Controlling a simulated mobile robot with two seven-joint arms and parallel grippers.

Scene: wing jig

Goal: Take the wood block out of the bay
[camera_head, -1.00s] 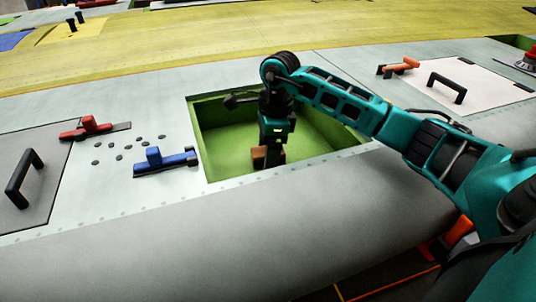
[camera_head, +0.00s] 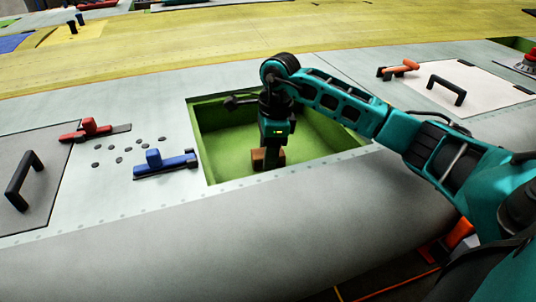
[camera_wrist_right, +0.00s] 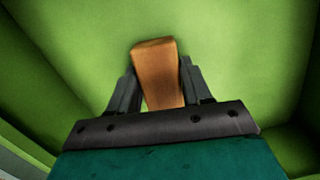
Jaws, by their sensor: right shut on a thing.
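The wood block (camera_head: 258,160) is a small brown block low inside the green bay (camera_head: 325,150), near its front wall. My right gripper (camera_head: 270,155) reaches down into the bay and is shut on the block. In the right wrist view the block (camera_wrist_right: 158,75) stands between the two dark fingers of the right gripper (camera_wrist_right: 160,85), with green bay surfaces around it. Whether the block touches the bay floor cannot be told. My left gripper is in neither view.
Left of the bay lie a blue clamp-like tool (camera_head: 165,163), a red one (camera_head: 92,128) and several dark discs (camera_head: 128,150). A grey panel with a black handle (camera_head: 24,180) is at far left. A pale panel (camera_head: 475,85) with an orange-handled tool (camera_head: 400,67) is at right.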

